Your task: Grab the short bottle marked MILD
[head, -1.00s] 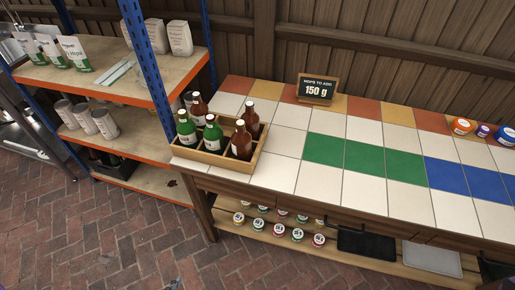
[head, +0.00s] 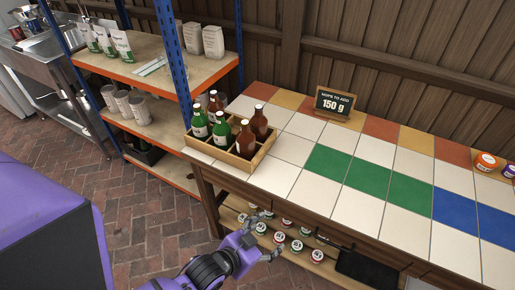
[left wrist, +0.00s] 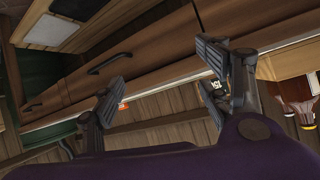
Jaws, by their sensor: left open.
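A wooden crate (head: 233,163) stands on the left end of the tiled counter with several bottles in it. Two are green, at the left (head: 200,124) and front middle (head: 221,133); the brown ones include a front one (head: 245,142), a right one (head: 260,124) and a back one (head: 215,107). The labels are too small to read, so I cannot tell which is marked MILD. My left gripper (head: 272,234) is open and empty, low in front of the counter, below and apart from the crate. Its open fingers also show in the left wrist view (left wrist: 166,74). My right gripper is not in view.
A shelf rack (head: 160,116) with bags and cans stands left of the counter. Small lidded tubs (head: 297,246) sit on the counter's lower shelf, close to my left gripper. A sign (head: 335,103) reading 150 g stands at the back. The coloured tiles are clear.

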